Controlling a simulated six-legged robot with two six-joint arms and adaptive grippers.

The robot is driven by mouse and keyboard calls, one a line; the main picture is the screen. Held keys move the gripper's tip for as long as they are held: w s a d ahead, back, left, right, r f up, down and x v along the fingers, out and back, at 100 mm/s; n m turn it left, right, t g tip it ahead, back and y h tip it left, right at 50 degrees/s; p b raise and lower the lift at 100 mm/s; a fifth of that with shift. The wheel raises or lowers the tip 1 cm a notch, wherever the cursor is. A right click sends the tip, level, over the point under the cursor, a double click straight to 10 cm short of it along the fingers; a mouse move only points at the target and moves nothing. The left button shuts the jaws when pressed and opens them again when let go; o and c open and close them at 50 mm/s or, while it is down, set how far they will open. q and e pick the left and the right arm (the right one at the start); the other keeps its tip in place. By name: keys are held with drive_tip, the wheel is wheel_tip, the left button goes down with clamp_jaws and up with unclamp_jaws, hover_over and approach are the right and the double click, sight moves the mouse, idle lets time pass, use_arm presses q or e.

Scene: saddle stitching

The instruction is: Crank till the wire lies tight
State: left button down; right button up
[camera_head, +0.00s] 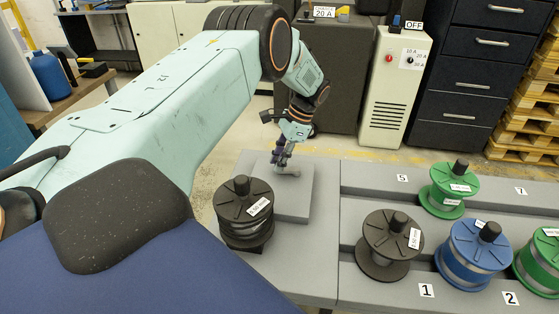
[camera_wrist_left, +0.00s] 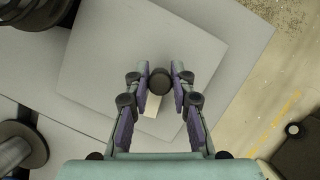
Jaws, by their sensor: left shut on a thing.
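My left gripper (camera_head: 281,161) reaches down over a raised grey block (camera_head: 292,200) on the bench. In the left wrist view the gripper (camera_wrist_left: 160,72) is shut on a dark round crank knob (camera_wrist_left: 159,82), one finger on each side. A pale crank arm (camera_wrist_left: 152,104) runs from the knob between the fingers. A black wire spool (camera_head: 243,208) stands upright beside the block, with wound wire partly showing below its top flange. No loose length of wire can be made out, so its tightness cannot be told. My right gripper is not in view.
A dark empty-looking spool (camera_head: 388,246), a blue spool (camera_head: 474,255) and green spools (camera_head: 452,190) stand on the numbered grey rack at right. A white control cabinet (camera_head: 395,90) with an OFF sign stands behind. The block's top around the knob is clear.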

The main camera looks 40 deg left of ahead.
use_arm(q)
drive_tip(key=shift+w+a+r+m+t+y, duration=0.15)
drive_tip(key=shift+w+m+t, duration=0.1)
drive_tip(key=shift+m, duration=0.3)
drive_tip(key=shift+w+a+f+m+t+y, duration=0.15)
drive_tip(key=shift+w+m, duration=0.1)
drive_tip(key=shift+m, duration=0.3)
drive_tip(key=c, duration=1.1)
unclamp_jaws()
drive_tip(key=shift+d, duration=0.1)
drive_tip(key=shift+c, duration=0.2)
drive_tip(key=shift+r, duration=0.1)
drive_tip(key=v, duration=1.1)
drive_tip(key=shift+r, duration=0.35)
drive_tip(key=shift+w+d, duration=0.1)
drive_tip(key=shift+d, duration=0.05)
